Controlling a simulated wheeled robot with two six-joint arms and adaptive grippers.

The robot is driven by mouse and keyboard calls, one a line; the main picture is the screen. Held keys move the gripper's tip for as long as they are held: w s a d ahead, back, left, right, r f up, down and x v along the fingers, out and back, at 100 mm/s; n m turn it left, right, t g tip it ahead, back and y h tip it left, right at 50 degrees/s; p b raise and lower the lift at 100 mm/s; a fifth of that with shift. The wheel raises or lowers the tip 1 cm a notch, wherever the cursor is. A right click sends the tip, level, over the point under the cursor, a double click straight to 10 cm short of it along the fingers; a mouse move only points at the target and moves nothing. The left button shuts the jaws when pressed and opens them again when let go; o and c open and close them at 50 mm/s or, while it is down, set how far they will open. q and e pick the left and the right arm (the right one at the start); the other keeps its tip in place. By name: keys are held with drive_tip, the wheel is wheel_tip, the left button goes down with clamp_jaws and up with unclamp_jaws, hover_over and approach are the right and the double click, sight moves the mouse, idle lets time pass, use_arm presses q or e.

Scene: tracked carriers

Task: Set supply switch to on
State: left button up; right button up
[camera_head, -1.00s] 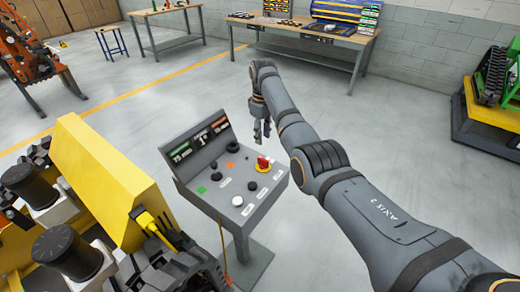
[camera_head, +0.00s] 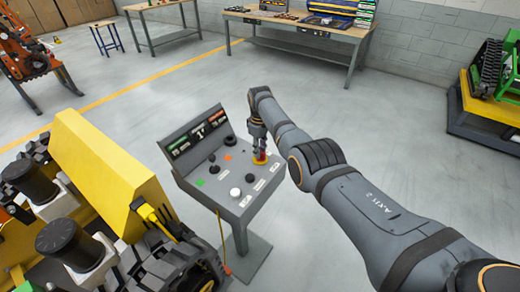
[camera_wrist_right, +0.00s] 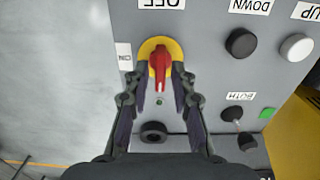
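The supply switch is a red handle (camera_wrist_right: 160,66) on a round yellow base (camera_wrist_right: 148,47), on the sloping top of a grey control console (camera_head: 205,190). In the right wrist view the handle lies upright in the picture, in line with the OFF label (camera_wrist_right: 162,3) above it. The ON label (camera_wrist_right: 124,57) is at its left. My right gripper (camera_wrist_right: 160,82) is open, with one finger on each side of the handle and gaps showing between. In the head view my right gripper (camera_head: 259,150) points down over the switch and partly hides it. My left gripper is not in view.
Black knobs (camera_wrist_right: 241,43), a white knob (camera_wrist_right: 296,47) and a green patch (camera_wrist_right: 267,114) share the panel. A yellow tracked machine (camera_head: 110,175) stands close left of the console. Workbenches (camera_head: 300,35) stand at the back.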

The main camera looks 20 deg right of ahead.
clamp_jaws()
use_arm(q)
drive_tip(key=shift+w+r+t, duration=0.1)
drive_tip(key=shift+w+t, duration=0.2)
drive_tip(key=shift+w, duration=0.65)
